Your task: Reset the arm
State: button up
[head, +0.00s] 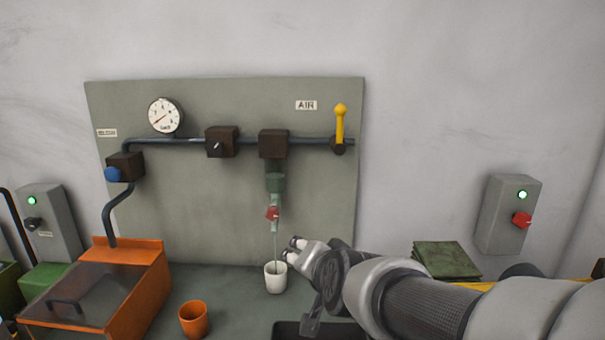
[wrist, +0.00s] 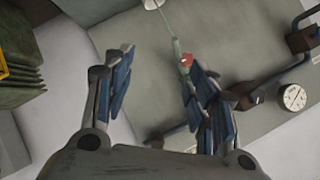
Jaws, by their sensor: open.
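My gripper (head: 294,249) is at the end of my arm, which reaches in from the lower right in the head view. Its fingertips are beside and a little above the white cup (head: 275,279); I cannot tell whether they touch it. In the wrist view my gripper (wrist: 160,75) has its two blue-padded fingers spread wide with nothing between them. A thin line runs from the green fitting with a red knob (head: 272,213) down to the white cup. The cup's edge shows at the top of the wrist view (wrist: 152,3).
A panel (head: 230,190) carries a gauge (head: 164,115), pipes and a raised yellow lever (head: 340,124). An orange bin with a clear lid (head: 90,290) and an orange cup (head: 194,319) stand left. A dark tray (head: 310,329) lies in front. Folded green cloths (head: 446,260) lie behind my arm.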

jog(key=s+d+f+n+g+h, duration=0.1)
jog(key=s+d, duration=0.3)
jog(key=s, duration=0.5)
jog(key=s+d+f+n+g+h, duration=0.1)
jog(key=s+d+f+n+g, duration=0.1)
jog(key=s+d, duration=0.3)
jog(key=s+d+f+n+g+h, duration=0.1)
jog(key=s+d+f+n+g, duration=0.1)
jog(key=s, duration=1.2)
notch_tip(320, 180, down, 2)
jog(key=shift+d+f+n+g, duration=0.1)
jog(key=shift+d+n+g, duration=0.2)
jog(key=shift+d+g, duration=0.75)
